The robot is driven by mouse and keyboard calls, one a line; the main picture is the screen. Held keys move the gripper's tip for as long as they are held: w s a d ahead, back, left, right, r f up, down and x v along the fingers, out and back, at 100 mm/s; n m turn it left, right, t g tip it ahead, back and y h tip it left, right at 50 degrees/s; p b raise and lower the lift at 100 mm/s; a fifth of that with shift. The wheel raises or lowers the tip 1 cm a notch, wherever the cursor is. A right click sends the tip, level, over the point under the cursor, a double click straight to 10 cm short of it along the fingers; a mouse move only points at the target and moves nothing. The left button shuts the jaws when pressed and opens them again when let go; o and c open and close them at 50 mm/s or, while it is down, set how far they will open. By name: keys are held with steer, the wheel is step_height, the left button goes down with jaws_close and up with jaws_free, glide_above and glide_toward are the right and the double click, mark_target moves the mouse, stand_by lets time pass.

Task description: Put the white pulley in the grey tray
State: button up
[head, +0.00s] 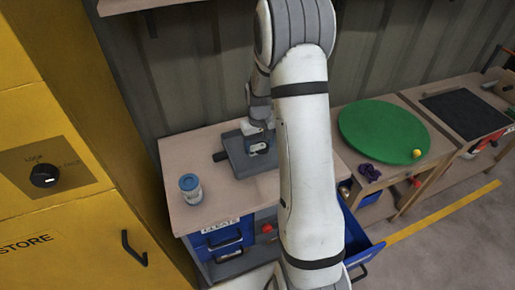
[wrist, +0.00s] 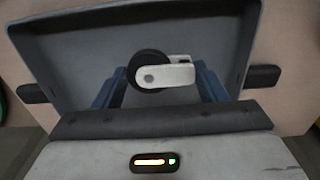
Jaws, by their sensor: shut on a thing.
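The white pulley (wrist: 165,75), a white block with a black wheel, sits between the blue fingers of my gripper (wrist: 160,84) in the wrist view. My gripper is shut on it. The grey tray (wrist: 75,55) lies behind and around the pulley there, with a dark handle at each side. In the head view the grey tray (head: 238,163) is on the workbench, and my gripper (head: 258,146) is over it. I cannot tell whether the pulley touches the tray floor. My arm hides part of the tray's right side in the head view.
A jar with a blue lid (head: 190,188) stands on the bench (head: 178,155) left of the tray. An open blue drawer (head: 362,246) juts out at the right. A green disc (head: 385,128) with a yellow ball (head: 417,153) is farther right. A yellow cabinet (head: 75,215) stands at left.

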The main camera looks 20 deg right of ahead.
mark_target(259, 146)
steer(key=shift+f, duration=1.25)
steer(key=shift+f, duration=0.2)
steer(key=o, duration=1)
steer(key=shift+r, duration=0.1)
step_height(259, 146, up, 12)
steer(key=s+a+r+t, duration=0.1)
steer(key=s+a+r, duration=0.2)
steer(key=s, duration=0.5)
steer(key=s+a+r+t, duration=0.1)
steer(key=s+a+r, duration=0.2)
steer(key=s, duration=0.4)
steer(key=s+a+r, duration=0.3)
steer(key=s+r, duration=0.2)
steer(key=s, duration=0.3)
steer(key=shift+s+a+r+t, duration=0.2)
steer(key=shift+s+a+t, duration=0.05)
steer(key=shift+s+t, duration=0.15)
